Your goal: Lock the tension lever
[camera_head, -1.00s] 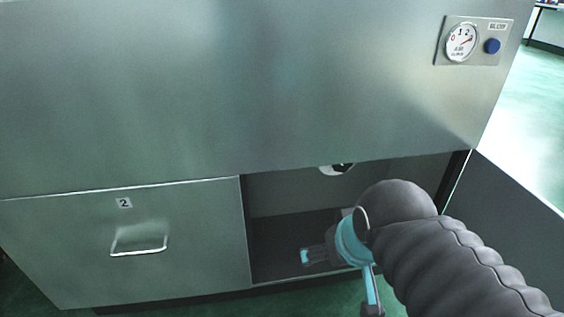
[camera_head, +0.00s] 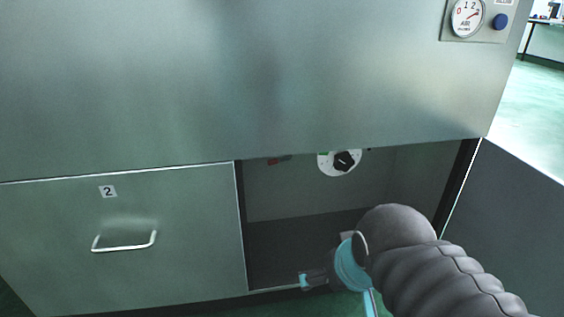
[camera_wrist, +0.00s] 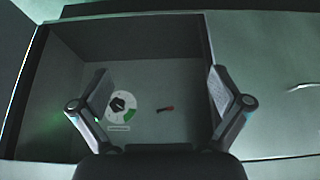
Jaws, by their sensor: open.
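In the head view my gripper (camera_head: 304,281) is at the compartment's lower front edge.
A closed drawer marked 2 (camera_head: 70,225) with a wire handle (camera_head: 124,242) is left of the compartment. An open door panel (camera_head: 520,215) stands on the right. A gauge (camera_head: 467,16) and blue button (camera_head: 501,21) sit at upper right. The compartment floor (camera_head: 290,240) is clear.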

